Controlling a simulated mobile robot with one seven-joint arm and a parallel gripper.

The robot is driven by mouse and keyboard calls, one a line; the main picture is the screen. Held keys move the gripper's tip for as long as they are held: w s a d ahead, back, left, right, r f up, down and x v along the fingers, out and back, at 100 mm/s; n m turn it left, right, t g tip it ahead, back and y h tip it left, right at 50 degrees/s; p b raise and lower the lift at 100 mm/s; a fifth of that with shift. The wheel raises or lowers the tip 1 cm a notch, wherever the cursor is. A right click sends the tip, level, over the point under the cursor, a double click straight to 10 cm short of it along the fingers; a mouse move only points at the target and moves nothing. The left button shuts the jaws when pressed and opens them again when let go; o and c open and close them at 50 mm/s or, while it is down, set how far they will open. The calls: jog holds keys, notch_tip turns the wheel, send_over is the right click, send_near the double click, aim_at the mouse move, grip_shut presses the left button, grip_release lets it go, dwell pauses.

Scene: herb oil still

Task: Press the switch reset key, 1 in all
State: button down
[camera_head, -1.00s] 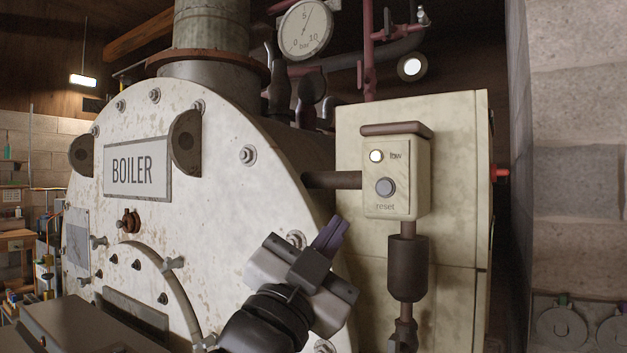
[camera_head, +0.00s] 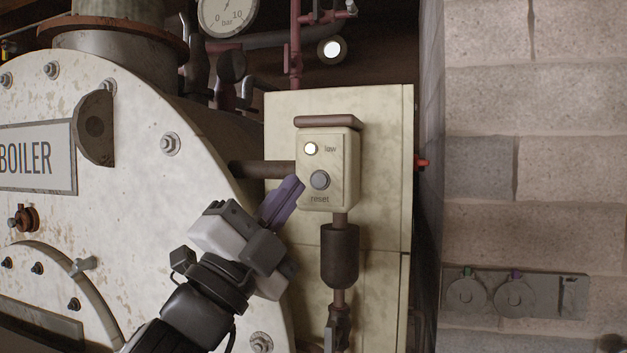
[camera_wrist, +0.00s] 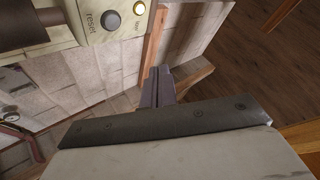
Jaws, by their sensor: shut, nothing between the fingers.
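The switch box (camera_head: 343,172) is a cream box with a small brown hood on top, on the cream cabinet beside the boiler. Its grey round reset key (camera_head: 320,180) sits above the word "reset", below a lit lamp marked "low" (camera_head: 310,149). In the wrist view the reset key (camera_wrist: 111,20) and the lit lamp (camera_wrist: 139,8) show at the top. My gripper (camera_head: 291,193) is shut and empty, its purple fingers just left of and slightly below the key in the head view. The fingers (camera_wrist: 158,78) also show in the wrist view, apart from the key.
The white boiler front (camera_head: 110,200) fills the left, with bolts and a sign. A brown horizontal pipe (camera_head: 262,170) runs into the box from the left, and a dark cylinder (camera_head: 340,256) hangs below it. A block wall (camera_head: 535,150) stands at the right.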

aim_at(319, 180)
jog(key=shift+w, duration=0.1)
jog(key=shift+w+d+p, duration=0.3)
jog(key=shift+w+d, duration=0.15)
jog(key=shift+w, duration=0.9)
jog(key=shift+w+d+p, duration=0.25)
jog(key=shift+w+d, duration=0.15)
jog(key=shift+w, duration=1)
jog(key=shift+w+d+p, duration=0.3)
jog(key=shift+w+d, duration=0.15)
jog(key=shift+w, duration=0.9)
jog(key=shift+w+d, duration=0.15)
jog(key=shift+w, duration=0.25)
jog(key=shift+w+d, duration=0.1)
jog(key=shift+w, duration=0.25)
jog(key=shift+s+b, duration=0.15)
jog(key=shift+b, duration=0.15)
jog(key=shift+s+a, duration=0.25)
jog(key=shift+s, duration=0.35)
